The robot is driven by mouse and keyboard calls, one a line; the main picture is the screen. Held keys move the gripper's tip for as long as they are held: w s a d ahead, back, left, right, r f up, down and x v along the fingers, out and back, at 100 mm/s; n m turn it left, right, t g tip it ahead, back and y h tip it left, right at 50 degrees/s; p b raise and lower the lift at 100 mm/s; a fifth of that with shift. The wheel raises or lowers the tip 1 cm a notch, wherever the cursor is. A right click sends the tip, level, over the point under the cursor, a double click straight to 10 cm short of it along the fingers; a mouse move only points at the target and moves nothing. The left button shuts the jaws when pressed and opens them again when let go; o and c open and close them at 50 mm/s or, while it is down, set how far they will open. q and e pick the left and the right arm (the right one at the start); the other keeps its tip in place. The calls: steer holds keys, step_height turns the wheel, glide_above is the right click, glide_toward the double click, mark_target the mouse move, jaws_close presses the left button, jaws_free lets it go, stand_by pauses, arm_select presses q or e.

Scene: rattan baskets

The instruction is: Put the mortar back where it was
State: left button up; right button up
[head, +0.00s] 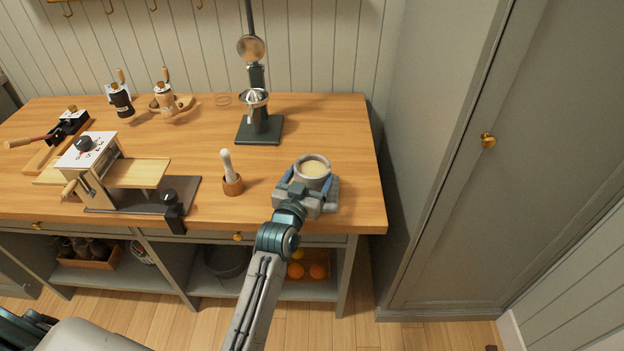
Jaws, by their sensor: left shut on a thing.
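The mortar (313,181) is a pale grey round bowl with a cream-coloured inside, upright over the right front part of the wooden counter (345,125). My left gripper (312,188) is shut on the mortar, with its fingers on either side of the bowl. The gripper body hides the mortar's lower part, so I cannot tell whether its base touches the counter. A white pestle (227,164) stands in a small wooden cup (233,186) to the left of the mortar. My right gripper is not in view.
A dark green press stand with a metal cone (255,97) stands behind the mortar. A wooden device with a dial (86,150) and a dark base is at the left. Two small grinders (120,98) stand at the back. A tall grey cupboard (450,180) is at the right.

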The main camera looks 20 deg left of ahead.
mark_target(317, 172)
arm_select(q)
steer(key=shift+w+r, duration=0.1)
steer(key=shift+w, duration=0.2)
steer(key=shift+w+f+p, duration=0.25)
steer(key=shift+w+f, duration=0.15)
steer(key=shift+f, duration=0.2)
steer(key=shift+w+f+p, duration=0.25)
steer(key=shift+w+f, duration=0.1)
steer(key=shift+f, duration=0.65)
steer(key=shift+f, duration=0.1)
steer(key=shift+f, duration=0.15)
steer(key=o, duration=1.4)
steer(key=shift+s+d, duration=0.1)
